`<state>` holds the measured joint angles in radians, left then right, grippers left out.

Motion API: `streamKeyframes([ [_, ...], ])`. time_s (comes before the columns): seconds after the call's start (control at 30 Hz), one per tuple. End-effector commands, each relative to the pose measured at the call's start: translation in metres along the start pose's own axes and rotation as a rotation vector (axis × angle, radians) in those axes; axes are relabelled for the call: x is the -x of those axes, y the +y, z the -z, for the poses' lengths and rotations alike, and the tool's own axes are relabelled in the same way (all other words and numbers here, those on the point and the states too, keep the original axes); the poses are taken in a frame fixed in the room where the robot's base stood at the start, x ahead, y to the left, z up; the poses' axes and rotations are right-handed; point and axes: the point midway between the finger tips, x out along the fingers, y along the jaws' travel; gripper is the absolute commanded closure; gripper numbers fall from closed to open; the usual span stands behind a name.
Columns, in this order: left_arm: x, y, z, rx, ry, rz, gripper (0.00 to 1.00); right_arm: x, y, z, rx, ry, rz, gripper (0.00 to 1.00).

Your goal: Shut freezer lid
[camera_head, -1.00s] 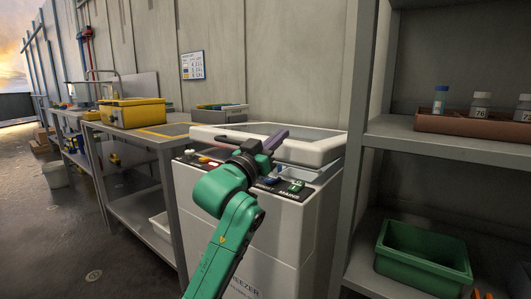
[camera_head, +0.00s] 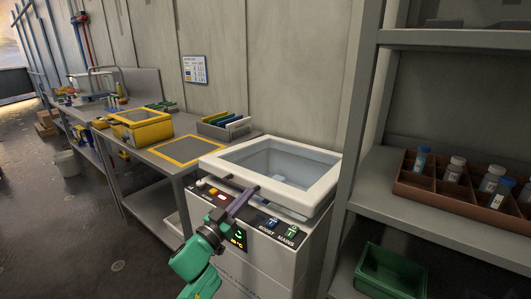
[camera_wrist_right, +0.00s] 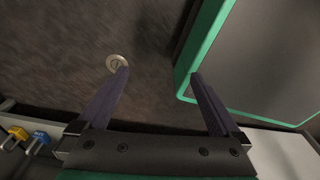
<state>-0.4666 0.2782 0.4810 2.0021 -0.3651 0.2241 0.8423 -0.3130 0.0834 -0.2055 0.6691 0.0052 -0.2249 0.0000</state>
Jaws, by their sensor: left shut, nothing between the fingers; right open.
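The freezer (camera_head: 265,262) is a white box with a dark control strip along its front top edge. Its lid (camera_head: 215,163) is a white frame around a clear pane. The lid lies over the top, with a gap showing under its front edge towards the right. My left gripper (camera_head: 252,191) is shut and empty, its purple fingers at the lid's front edge above the control strip; I cannot tell whether they touch. My right gripper (camera_wrist_right: 158,72) is open and empty in the right wrist view, over the dark floor.
A bench left of the freezer holds a yellow box (camera_head: 140,127), a yellow-edged mat (camera_head: 190,149) and a grey file tray (camera_head: 222,128). Right stands a grey shelf (camera_head: 355,205) with a brown bottle tray (camera_head: 425,190) and a green crate (camera_head: 392,272).

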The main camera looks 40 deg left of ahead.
Motion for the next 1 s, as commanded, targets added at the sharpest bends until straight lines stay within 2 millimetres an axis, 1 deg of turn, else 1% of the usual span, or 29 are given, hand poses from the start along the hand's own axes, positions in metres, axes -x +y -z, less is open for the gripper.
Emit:
streamKeyframes([
  [0.03, 0.002, 0.001, 0.003, 0.000, -0.012, -0.010, 1.00, 0.009, 0.001, -0.006, -0.001, -0.019, -0.002, 0.00],
  [0.1, 0.002, 0.003, -0.002, 0.001, -0.014, -0.019, 1.00, 0.006, 0.002, -0.012, -0.001, -0.030, -0.004, 0.00],
  [0.17, -0.004, 0.003, -0.003, 0.000, -0.011, -0.020, 1.00, 0.004, 0.002, -0.013, -0.001, -0.031, -0.003, 0.00],
  [0.27, -0.020, 0.003, -0.003, -0.002, -0.008, -0.021, 1.00, 0.005, 0.002, -0.012, -0.001, -0.031, -0.003, 0.00],
  [0.6, -0.095, 0.004, -0.002, -0.002, -0.007, -0.019, 1.00, 0.013, 0.002, -0.012, -0.001, -0.031, -0.003, 0.00],
  [0.63, -0.099, 0.004, -0.004, -0.002, -0.008, -0.018, 1.00, 0.012, 0.002, -0.012, -0.001, -0.031, -0.003, 0.00],
  [0.67, -0.093, 0.004, -0.016, 0.003, -0.014, -0.015, 1.00, 0.009, 0.001, -0.012, -0.001, -0.031, -0.003, 0.00],
  [0.7, -0.090, 0.004, -0.024, 0.004, -0.013, -0.016, 1.00, 0.008, 0.001, -0.012, -0.001, -0.031, -0.003, 0.00],
  [0.8, -0.085, 0.004, -0.035, 0.001, -0.011, -0.016, 1.00, 0.007, 0.001, -0.012, -0.001, -0.031, -0.003, 0.00],
  [0.9, -0.083, 0.004, -0.041, 0.001, -0.010, -0.017, 1.00, 0.006, 0.001, -0.012, -0.002, -0.031, -0.003, 0.00],
  [1.0, -0.082, 0.004, -0.042, -0.001, -0.010, -0.018, 1.00, 0.007, 0.001, -0.012, -0.002, -0.031, -0.003, 0.00],
])
